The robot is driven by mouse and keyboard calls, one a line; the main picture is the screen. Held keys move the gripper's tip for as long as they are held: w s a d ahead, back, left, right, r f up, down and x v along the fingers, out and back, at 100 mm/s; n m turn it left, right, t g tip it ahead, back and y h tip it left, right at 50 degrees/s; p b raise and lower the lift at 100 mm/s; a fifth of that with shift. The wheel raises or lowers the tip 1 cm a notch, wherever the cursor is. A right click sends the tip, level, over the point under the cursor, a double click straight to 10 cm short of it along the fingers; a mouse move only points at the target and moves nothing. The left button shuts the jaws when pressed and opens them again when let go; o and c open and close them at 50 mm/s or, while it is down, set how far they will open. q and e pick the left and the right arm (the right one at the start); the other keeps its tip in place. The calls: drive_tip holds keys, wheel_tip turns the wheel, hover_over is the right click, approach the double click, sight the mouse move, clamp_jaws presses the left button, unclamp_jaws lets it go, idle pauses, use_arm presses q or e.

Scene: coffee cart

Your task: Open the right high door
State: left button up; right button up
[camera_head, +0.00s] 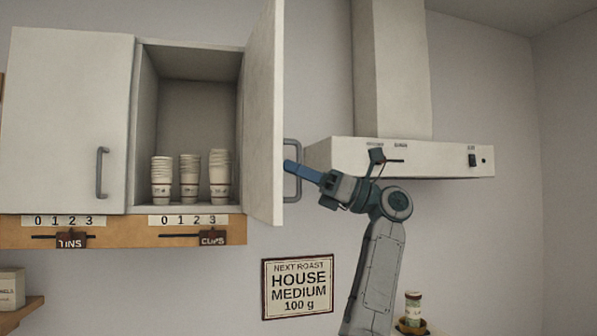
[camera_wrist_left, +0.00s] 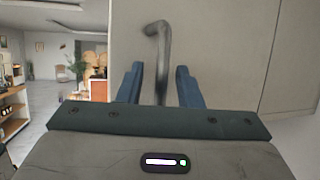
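The right high door (camera_head: 264,110) stands swung open, roughly square to the cupboard front, showing the inside of the cupboard. Its grey handle (camera_head: 298,189) is on the outer face, near the free edge. My left gripper (camera_head: 291,167) is at this handle, reaching in from the right. In the left wrist view the handle (camera_wrist_left: 160,55) runs down between the two blue fingers (camera_wrist_left: 160,85), with a visible gap on each side, so the gripper is open around it. The door face (camera_wrist_left: 215,50) fills much of that view. My right gripper is not in view.
The left high door (camera_head: 65,120) is closed. Stacked paper cups (camera_head: 220,178) stand inside the open cupboard. A range hood (camera_head: 430,158) is close to the right of my gripper. A sign (camera_head: 297,287) hangs on the wall below.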

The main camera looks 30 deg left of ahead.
use_arm(q)
drive_tip(key=b+v, duration=0.3)
drive_tip(key=v, duration=0.7)
drive_tip(key=shift+w+d, duration=0.2)
drive_tip(key=shift+d, duration=0.15)
drive_tip(key=shift+f, duration=0.2)
